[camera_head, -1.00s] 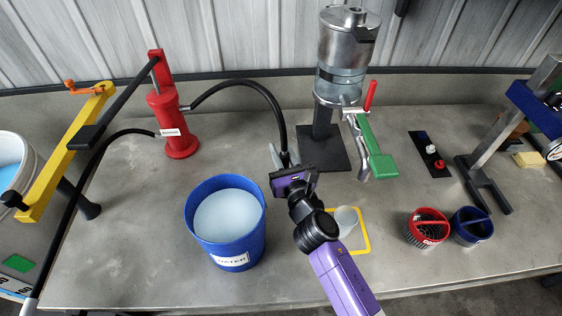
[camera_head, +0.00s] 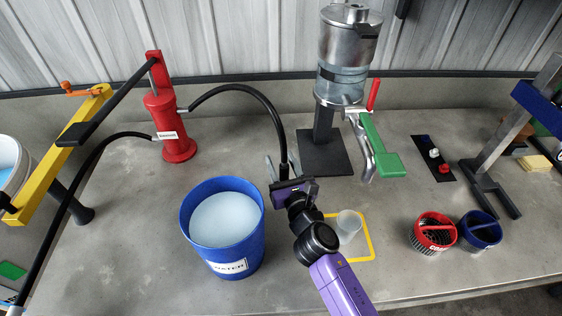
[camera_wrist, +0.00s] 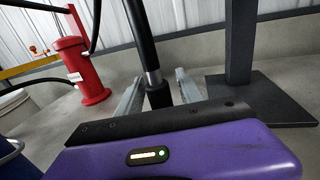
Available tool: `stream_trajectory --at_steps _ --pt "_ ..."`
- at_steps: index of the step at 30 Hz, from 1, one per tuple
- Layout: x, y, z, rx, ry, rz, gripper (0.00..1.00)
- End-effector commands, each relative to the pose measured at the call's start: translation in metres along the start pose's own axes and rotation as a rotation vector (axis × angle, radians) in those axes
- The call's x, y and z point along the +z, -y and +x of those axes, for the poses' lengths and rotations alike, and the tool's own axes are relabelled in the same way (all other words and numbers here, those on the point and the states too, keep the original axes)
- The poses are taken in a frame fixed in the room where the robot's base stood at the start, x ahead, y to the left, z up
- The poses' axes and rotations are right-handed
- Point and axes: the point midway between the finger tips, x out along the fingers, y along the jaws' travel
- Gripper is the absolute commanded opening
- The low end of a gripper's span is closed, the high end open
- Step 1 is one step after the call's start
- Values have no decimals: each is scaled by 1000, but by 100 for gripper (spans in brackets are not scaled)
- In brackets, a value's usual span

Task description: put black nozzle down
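The black nozzle (camera_wrist: 159,95) is upright at the end of the black hose (camera_head: 268,105) that arcs from the red pump (camera_head: 170,120). A metal collar sits just above the nozzle in the wrist view. My gripper (camera_head: 281,168) is above the worktable, right of the blue water bucket. In the wrist view, its grey fingers (camera_wrist: 160,82) stand apart on either side of the nozzle, with visible gaps. The nozzle's lower end is hidden behind my gripper's body, so I cannot tell whether it touches the table.
The blue water bucket (camera_head: 188,222) is close on the left. A clear cup (camera_head: 348,224) stands by the yellow square outline (camera_head: 371,243). The metal dispenser (camera_head: 345,60) on its black base (camera_head: 322,157) stands behind. Red (camera_head: 433,232) and blue baskets (camera_head: 480,229) are right.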

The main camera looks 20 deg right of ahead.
Motion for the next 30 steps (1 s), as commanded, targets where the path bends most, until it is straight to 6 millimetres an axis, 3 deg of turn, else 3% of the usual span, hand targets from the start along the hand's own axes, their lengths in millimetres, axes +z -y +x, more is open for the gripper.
stream_trajectory --at_steps 8,21,30 --pt "2 0 -8 0 -1 -1 44" --pt "0 0 -92 1 -2 -1 44" --pt "2 0 -119 0 0 -1 44"
